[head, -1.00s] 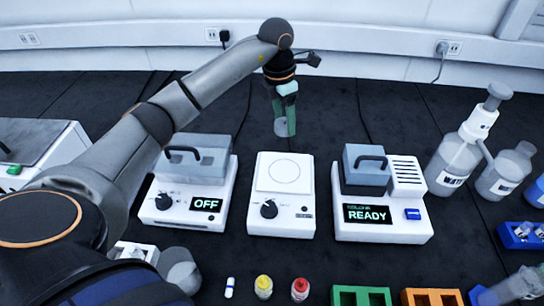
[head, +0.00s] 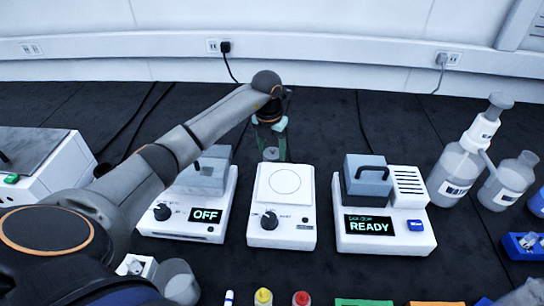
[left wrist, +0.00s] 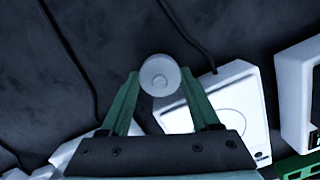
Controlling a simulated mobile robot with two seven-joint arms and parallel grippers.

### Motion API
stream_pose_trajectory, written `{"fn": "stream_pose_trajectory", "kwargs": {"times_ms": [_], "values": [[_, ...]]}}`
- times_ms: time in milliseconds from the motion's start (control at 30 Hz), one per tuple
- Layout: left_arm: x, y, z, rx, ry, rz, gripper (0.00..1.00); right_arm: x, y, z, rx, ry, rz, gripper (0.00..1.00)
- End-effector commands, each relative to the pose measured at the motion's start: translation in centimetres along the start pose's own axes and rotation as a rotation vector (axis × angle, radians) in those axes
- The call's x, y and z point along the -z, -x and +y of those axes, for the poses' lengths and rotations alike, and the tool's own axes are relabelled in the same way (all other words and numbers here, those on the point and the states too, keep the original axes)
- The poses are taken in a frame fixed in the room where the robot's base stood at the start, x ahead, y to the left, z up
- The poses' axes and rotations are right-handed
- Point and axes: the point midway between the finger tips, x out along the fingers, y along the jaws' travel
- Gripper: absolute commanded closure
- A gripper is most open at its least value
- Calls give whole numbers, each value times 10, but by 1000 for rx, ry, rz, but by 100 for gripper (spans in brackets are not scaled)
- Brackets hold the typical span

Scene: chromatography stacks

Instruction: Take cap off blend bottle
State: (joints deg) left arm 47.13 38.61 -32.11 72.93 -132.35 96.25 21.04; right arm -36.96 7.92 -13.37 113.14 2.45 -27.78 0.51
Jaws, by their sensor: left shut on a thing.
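My left gripper (head: 271,150) is shut on a small pale round thing (left wrist: 160,76), beyond the white stirrer with the round plate (head: 284,181). In the left wrist view its round, whitish end lies between the two green fingertips. In the head view only a clear-to-pale lower part (head: 271,154) shows between the fingers; it looks like a bottle or its cap, and I cannot tell which. No label that reads blend is legible. My right gripper is not in view.
The OFF device (head: 186,220) stands left of the stirrer and the READY device (head: 384,240) right of it. Large labelled bottles (head: 455,172) stand at right. Yellow-capped (head: 263,297) and red-capped (head: 301,298) vials stand at the front edge. The dark bench behind the devices is mostly clear.

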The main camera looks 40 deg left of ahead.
Motion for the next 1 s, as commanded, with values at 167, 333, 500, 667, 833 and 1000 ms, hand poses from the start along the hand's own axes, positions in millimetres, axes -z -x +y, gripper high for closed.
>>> {"fn": "stream_pose_trajectory", "kwargs": {"times_ms": [167, 333, 500, 667, 833, 1000], "values": [[4, -26, 0, 1, 0, 3, 100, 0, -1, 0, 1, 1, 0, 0], [3, -26, 0, 0, 0, 0, 100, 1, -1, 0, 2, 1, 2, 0], [4, -30, 0, -1, -1, 1, 100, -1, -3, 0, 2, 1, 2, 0], [4, -30, 0, -1, 0, 1, 23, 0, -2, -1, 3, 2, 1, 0], [4, -29, 0, -1, 0, 1, 7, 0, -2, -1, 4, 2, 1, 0], [4, -29, 0, -1, -1, 1, 7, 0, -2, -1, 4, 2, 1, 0]]}}
